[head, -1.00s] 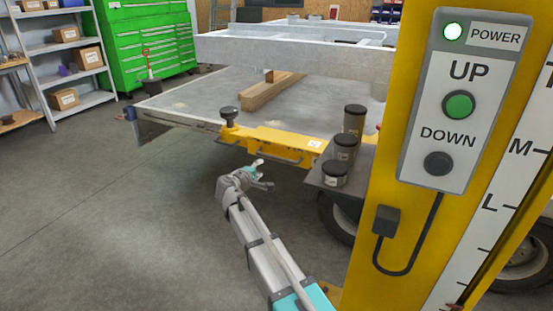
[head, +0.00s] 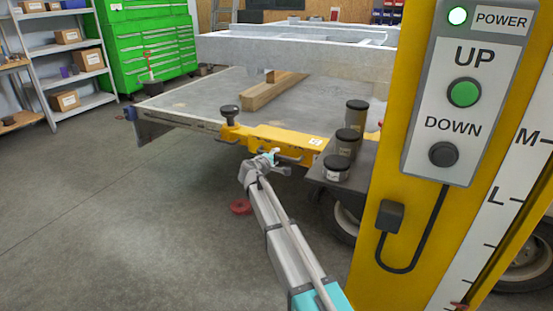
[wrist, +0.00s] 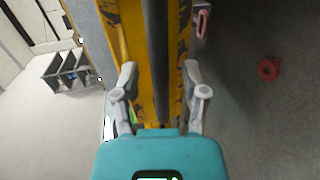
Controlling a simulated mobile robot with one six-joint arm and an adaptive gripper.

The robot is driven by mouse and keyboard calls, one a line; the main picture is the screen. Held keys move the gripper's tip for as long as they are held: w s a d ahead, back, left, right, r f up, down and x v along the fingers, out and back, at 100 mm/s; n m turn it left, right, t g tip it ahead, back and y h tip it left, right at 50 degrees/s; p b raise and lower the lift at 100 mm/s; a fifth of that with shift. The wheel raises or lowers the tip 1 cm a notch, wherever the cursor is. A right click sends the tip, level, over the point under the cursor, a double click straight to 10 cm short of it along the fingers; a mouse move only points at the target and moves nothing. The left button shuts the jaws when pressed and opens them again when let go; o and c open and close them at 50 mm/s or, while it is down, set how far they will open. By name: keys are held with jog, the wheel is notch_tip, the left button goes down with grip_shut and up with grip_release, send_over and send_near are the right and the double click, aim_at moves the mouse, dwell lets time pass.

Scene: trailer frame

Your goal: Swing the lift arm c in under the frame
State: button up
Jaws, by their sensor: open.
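The yellow lift arm (head: 262,137) sticks out leftward from the yellow post, with a black round pad (head: 229,113) at its outer end. It lies beside the near edge of the grey trailer frame (head: 215,47) and its flat deck. A dark handle bar runs along its near side. My gripper (head: 268,158) is at this near side, close to the handle. In the wrist view my gripper (wrist: 158,80) is open, one finger on each side of the dark bar (wrist: 158,60), with the yellow arm (wrist: 130,35) behind it. Whether the fingers touch anything, I cannot tell.
Several dark-lidded jars (head: 347,142) stand on a grey shelf by the yellow post (head: 385,165), right of my gripper. A wheel (head: 345,220) is below. A red object (head: 240,207) lies on the floor. The floor at left is clear. A wooden beam (head: 270,92) lies on the deck.

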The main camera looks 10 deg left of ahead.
jog(key=shift+w+d+f, duration=0.1)
jog(key=shift+w+d, duration=0.15)
jog(key=shift+w, duration=0.3)
grip_shut()
